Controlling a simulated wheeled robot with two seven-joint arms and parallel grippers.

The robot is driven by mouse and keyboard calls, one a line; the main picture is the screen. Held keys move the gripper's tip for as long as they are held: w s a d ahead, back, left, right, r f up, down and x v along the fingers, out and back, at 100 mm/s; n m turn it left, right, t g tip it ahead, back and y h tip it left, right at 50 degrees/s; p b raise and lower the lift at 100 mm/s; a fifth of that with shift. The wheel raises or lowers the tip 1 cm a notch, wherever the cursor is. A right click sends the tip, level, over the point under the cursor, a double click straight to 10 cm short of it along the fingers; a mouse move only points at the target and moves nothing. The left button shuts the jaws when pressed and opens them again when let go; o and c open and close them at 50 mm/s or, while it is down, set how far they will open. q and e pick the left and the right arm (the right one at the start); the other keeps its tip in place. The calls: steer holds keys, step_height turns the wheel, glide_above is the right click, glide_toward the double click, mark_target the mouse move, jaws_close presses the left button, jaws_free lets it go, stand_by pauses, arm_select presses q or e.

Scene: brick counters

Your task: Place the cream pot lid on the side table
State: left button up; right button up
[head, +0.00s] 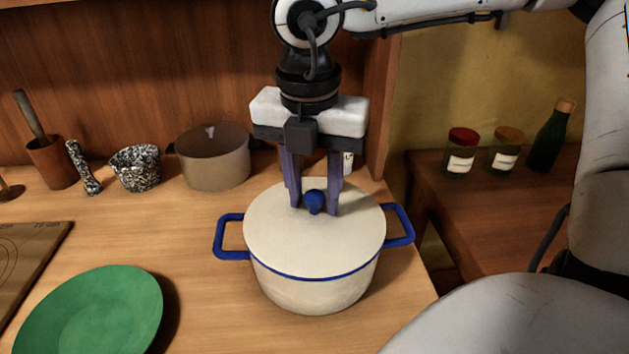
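The cream pot lid (283,238) lies on the cream pot (314,292), which has blue side handles and stands near the right edge of the wooden counter. The lid has a round blue knob (314,202). My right gripper (314,207) points down over the lid, with one finger on each side of the knob. Gaps show between the fingers and the knob, so it looks open around it. The side table (484,236) is at the right, past a gap beside the counter. My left gripper is out of view.
Two jars (461,151) and a dark green bottle (550,136) stand at the back of the side table. On the counter are a green plate (92,312), a grey-brown pot (214,158), a speckled mortar (136,168) and a wooden board (25,255). The side table's front part looks clear.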

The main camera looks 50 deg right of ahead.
jaws_close()
